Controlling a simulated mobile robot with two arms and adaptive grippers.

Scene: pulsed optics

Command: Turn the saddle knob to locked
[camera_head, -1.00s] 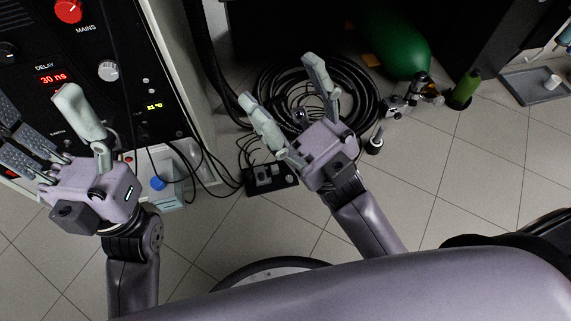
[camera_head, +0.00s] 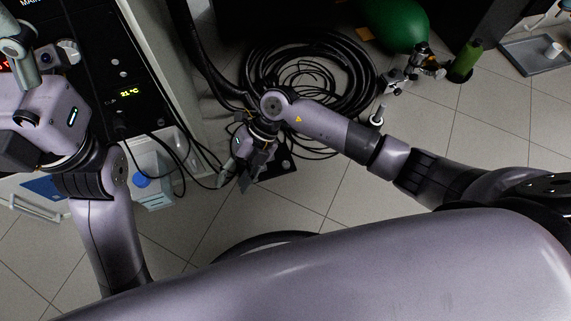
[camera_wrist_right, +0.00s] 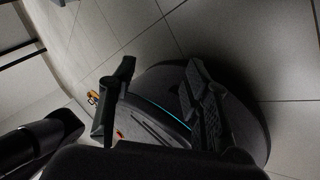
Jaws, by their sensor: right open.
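I cannot make out for sure which part is the saddle knob. A small metal fitting assembly (camera_head: 405,75) lies on the floor near the green cylinder, and a pale box with a blue round knob (camera_head: 142,180) stands beside the rack. My right gripper (camera_head: 236,178) points down over the black floor box (camera_head: 285,165) and hides much of it. In the right wrist view its fingers are apart (camera_wrist_right: 158,70) with nothing between them. My left gripper (camera_head: 22,62) is in front of the rack panel at the left edge, partly cut off; its opening is unclear.
Coiled black hose (camera_head: 345,75) lies behind my right arm. A large green cylinder (camera_head: 395,22), a green bottle (camera_head: 467,62) and a grey tray (camera_head: 535,58) are at the back right. The instrument rack (camera_head: 115,75) stands at left with cables running down. Floor tiles (camera_head: 340,195) are bare at front.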

